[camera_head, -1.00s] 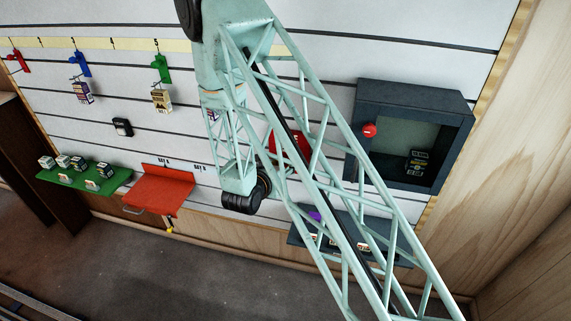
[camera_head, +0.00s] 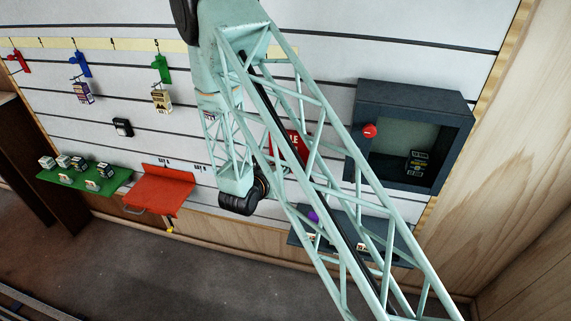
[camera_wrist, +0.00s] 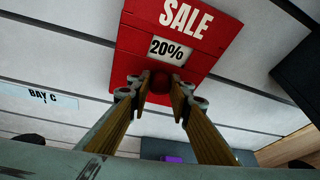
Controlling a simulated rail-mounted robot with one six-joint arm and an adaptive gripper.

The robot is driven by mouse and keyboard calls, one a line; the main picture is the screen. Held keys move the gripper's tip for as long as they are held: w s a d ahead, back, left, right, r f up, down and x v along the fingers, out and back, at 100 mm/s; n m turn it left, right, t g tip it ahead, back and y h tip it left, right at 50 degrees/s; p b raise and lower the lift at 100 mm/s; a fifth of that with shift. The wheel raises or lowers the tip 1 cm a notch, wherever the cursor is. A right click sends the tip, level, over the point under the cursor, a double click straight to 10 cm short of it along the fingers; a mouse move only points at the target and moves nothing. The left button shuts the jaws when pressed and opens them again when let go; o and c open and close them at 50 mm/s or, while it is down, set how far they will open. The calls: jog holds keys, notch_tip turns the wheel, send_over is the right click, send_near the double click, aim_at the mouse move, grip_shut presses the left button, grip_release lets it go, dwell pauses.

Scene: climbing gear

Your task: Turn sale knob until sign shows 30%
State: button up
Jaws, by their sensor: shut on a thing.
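The red sale sign (camera_wrist: 203,45) fills the upper middle of the wrist view, and its window (camera_wrist: 171,50) reads 20%. The dark red round knob (camera_wrist: 160,84) is below the window, between my gripper's fingertips. My gripper (camera_wrist: 160,90) is shut on the knob, with a finger at each side. In the head view the red sign (camera_head: 291,147) shows only in part behind my arm, and my gripper and the knob are hidden there.
A dark open-fronted box (camera_head: 412,95) with a red ball on its edge is at the right. A dark shelf (camera_head: 398,250) with a purple item is below the sign. A red shelf (camera_head: 163,190) and a green shelf (camera_head: 55,176) are at the left.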

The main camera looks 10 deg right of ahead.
jog(key=shift+w+a+f+n+t+h+p, duration=0.2)
jog(key=shift+n+h+p, duration=0.25)
jog(key=shift+n+h, duration=1.25)
jog(key=shift+s+d+f+n+t+h+p, duration=0.2)
jog(key=shift+n+h+p, duration=0.25)
jog(key=shift+n, duration=2.4)
jog(key=shift+w+a+f+n+t+h+p, duration=0.1)
jog(key=shift+a+n+t+h+p, duration=0.2)
jog(key=shift+n+h, duration=1.4)
jog(key=shift+d+n+y, duration=0.1)
jog(key=shift+n+y, duration=0.45)
jog(key=shift+n, duration=0.1)
jog(key=o, duration=0.8)
jog(key=shift+o, duration=0.2)
jog(key=v, duration=1.2)
